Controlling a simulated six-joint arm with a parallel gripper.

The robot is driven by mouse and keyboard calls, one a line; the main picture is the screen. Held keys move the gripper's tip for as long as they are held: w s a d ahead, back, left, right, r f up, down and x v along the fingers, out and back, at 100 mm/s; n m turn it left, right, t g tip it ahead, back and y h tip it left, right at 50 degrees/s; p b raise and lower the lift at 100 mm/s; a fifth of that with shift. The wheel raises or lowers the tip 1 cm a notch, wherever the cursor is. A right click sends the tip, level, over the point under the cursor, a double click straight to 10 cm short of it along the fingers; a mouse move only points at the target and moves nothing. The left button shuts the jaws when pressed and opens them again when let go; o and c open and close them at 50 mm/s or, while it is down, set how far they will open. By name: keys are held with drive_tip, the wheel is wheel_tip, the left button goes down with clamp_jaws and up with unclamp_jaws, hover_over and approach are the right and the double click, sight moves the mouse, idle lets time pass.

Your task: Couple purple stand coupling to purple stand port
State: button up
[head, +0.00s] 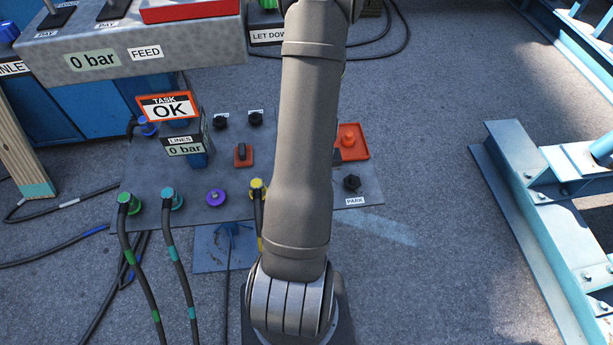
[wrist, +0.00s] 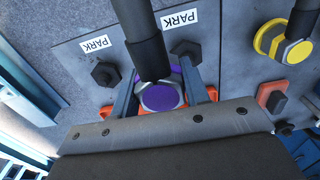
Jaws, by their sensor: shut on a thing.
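The purple stand port (head: 216,197) shows in the head view on the grey panel, between the teal and yellow couplings, with no hose on it. The purple stand coupling (wrist: 162,98) is in the wrist view, with a purple disc, a pale metal hex body and a black hose running upward. My gripper (wrist: 157,76) is shut on this coupling, one finger on each side of it. The hose hides part of the coupling. In the head view my arm hides the gripper and the coupling. I cannot tell how high the coupling is above the panel.
Green (head: 129,203) and teal (head: 172,199) couplings with hoses stand left of the purple port; a yellow coupling (head: 257,188) with a hose stands right. Black hex fittings (wrist: 107,73) sit by PARK labels. An orange tray (head: 354,154) lies right of my arm.

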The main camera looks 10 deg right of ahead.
drive_tip(key=s+d+r, duration=0.4)
drive_tip(key=d, duration=0.1)
drive_tip(key=w+a+n, duration=0.1)
drive_tip(key=a, duration=0.1)
drive_tip(key=w+a+n, duration=0.1)
drive_tip(key=w+a, duration=0.2)
drive_tip(key=a, duration=0.2)
drive_tip(key=shift+w+a+f+n, duration=0.1)
drive_tip(key=shift+w+f+n, duration=0.1)
drive_tip(key=shift+w+n, duration=0.2)
drive_tip(key=w+a+n, duration=0.3)
drive_tip(key=w+a, duration=0.1)
drive_tip(key=a, duration=0.6)
drive_tip(key=n, duration=0.6)
hover_over(215, 193)
drive_tip(key=f, duration=0.1)
drive_tip(key=shift+s+f, duration=0.1)
drive_tip(key=shift+f, duration=4.2)
drive_tip(key=shift+f, duration=0.4)
drive_tip(key=o, duration=1.2)
